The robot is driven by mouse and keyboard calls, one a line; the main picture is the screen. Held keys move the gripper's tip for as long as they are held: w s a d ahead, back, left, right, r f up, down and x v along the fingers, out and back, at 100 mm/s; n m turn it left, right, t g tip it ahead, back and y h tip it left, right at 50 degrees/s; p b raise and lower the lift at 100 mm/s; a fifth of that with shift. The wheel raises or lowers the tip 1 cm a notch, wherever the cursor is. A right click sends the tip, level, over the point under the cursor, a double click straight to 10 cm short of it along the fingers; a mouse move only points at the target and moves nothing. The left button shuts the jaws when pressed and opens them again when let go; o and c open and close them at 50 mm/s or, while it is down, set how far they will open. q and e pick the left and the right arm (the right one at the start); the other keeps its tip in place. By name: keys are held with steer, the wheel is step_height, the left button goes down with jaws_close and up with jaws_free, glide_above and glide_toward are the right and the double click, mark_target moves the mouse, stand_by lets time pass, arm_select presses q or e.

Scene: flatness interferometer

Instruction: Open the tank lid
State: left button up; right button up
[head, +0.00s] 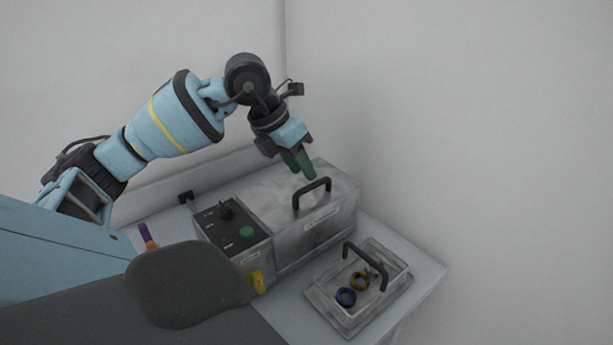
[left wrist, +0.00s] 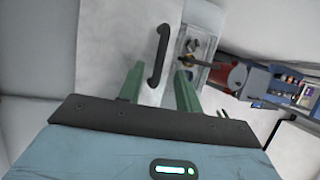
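The tank (head: 288,243) is a grey metal box on the bench, with a flat lid (head: 283,196) that lies shut on top. A black arched handle (head: 312,194) stands on the lid. My left gripper (head: 304,172) is above the lid, just behind the handle, with green fingers pointing down. In the left wrist view the two fingers (left wrist: 157,88) are apart, and the handle (left wrist: 158,55) shows between and beyond them. The fingers do not appear closed on it. My right gripper is not in either view.
A control box (head: 232,232) with a knob and green button adjoins the tank's left side. A purple and orange item (head: 147,236) lies left. Walls close off the back.

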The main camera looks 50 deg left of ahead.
arm_select(q)
steer(key=shift+x, duration=1.8)
jaws_close()
